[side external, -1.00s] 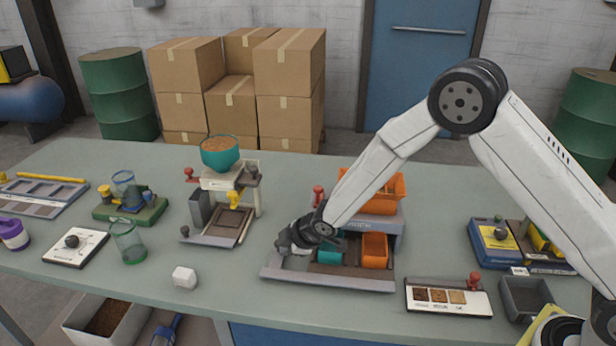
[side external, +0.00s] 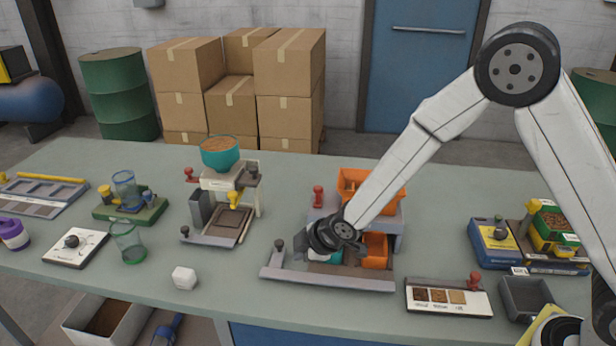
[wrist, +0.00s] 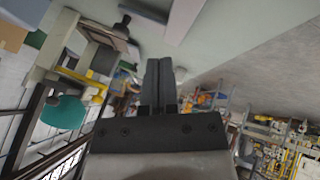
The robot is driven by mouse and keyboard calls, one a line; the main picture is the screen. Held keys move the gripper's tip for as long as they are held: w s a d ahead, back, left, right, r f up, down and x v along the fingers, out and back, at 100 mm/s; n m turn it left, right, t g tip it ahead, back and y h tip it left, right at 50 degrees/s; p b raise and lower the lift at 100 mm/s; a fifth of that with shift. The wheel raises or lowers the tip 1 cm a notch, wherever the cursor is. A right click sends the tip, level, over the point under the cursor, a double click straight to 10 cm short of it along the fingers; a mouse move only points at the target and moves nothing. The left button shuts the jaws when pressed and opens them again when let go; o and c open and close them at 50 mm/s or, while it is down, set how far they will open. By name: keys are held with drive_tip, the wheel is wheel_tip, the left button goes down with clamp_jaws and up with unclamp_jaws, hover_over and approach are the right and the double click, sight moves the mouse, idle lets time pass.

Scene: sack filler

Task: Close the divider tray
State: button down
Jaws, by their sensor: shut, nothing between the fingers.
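The divider tray (side external: 328,281), a low grey tray with a long front bar, sticks out toward the front from beneath the orange-hopper machine (side external: 372,188). A dark knob (side external: 279,246) stands at its left end. A teal piece and an orange block (side external: 375,249) sit in or over the tray. My gripper (side external: 316,240) is over the tray's rear left part, right of the knob and apart from it. It hides part of the teal piece and the machine's left front. In the wrist view my gripper (wrist: 158,82) has its dark fingers together, with nothing between them.
A filler with a teal hopper (side external: 220,152) stands to the left. A white block (side external: 184,277) lies at the front. A sample panel (side external: 448,297) and a grey bin (side external: 526,298) are at the right. Table in front of the knob is clear.

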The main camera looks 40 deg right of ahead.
drive_tip(key=shift+v, duration=2.65)
drive_tip(key=w+a+f+n+h, duration=0.1)
drive_tip(key=w+a+n+h, duration=0.1)
drive_tip(key=a+n+h, duration=0.6)
drive_tip(key=a+n, duration=0.3)
drive_tip(key=n, duration=0.3)
drive_tip(key=shift+w+g+h, duration=0.2)
drive_tip(key=shift+g+h, duration=0.1)
drive_tip(key=shift+h, duration=0.1)
drive_tip(key=shift+f, duration=0.1)
